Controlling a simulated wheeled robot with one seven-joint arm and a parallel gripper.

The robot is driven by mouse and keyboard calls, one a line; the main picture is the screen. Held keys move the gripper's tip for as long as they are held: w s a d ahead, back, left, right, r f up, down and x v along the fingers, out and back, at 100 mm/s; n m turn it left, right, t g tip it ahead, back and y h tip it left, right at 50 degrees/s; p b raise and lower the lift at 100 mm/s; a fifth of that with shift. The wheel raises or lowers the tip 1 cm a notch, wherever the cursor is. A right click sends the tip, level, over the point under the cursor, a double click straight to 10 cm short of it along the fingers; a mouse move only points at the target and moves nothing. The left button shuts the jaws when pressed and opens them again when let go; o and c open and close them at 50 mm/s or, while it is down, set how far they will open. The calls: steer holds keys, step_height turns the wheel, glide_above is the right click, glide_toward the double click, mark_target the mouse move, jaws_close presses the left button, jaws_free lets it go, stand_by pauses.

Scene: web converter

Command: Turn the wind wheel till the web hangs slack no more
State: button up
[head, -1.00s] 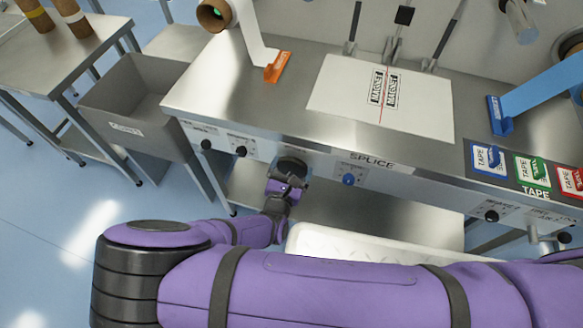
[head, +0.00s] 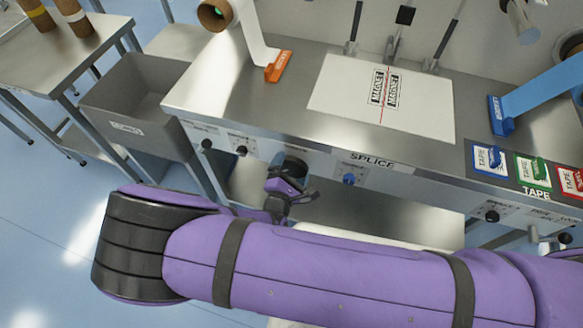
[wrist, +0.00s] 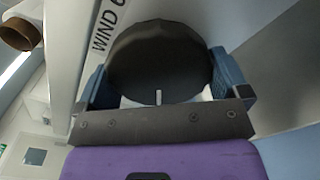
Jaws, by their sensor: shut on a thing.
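The wind wheel (head: 294,168) is a dark round knob on the front of the steel bench, left of the SPLICE label. In the wrist view the wheel (wrist: 160,55) fills the middle, with a pale mark at its lower edge and a "WIND" label beside it. My gripper (head: 289,179) is shut on it, with blue fingers (wrist: 220,72) at both sides. A white web (head: 254,35) runs from a brown core (head: 214,14) to an orange clamp (head: 279,66). A blue web (head: 545,90) runs to a blue clamp (head: 500,115). I cannot tell how slack either is.
A white printed sheet (head: 330,95) lies on the bench top. A blue knob (head: 348,179) and small black knobs (head: 241,151) sit along the front. A grey bin (head: 140,95) stands left.

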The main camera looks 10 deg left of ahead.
steer(key=m, duration=0.6)
steer(key=shift+r, duration=0.1)
steer(key=m, duration=0.6)
steer(key=shift+m, duration=0.3)
stand_by(0.3)
steer(key=o, duration=0.6)
steer(key=shift+c, duration=0.2)
steer(key=shift+s+r, duration=0.1)
steer(key=s, duration=1)
steer(key=shift+s+a, duration=0.3)
steer(key=shift+a, duration=0.15)
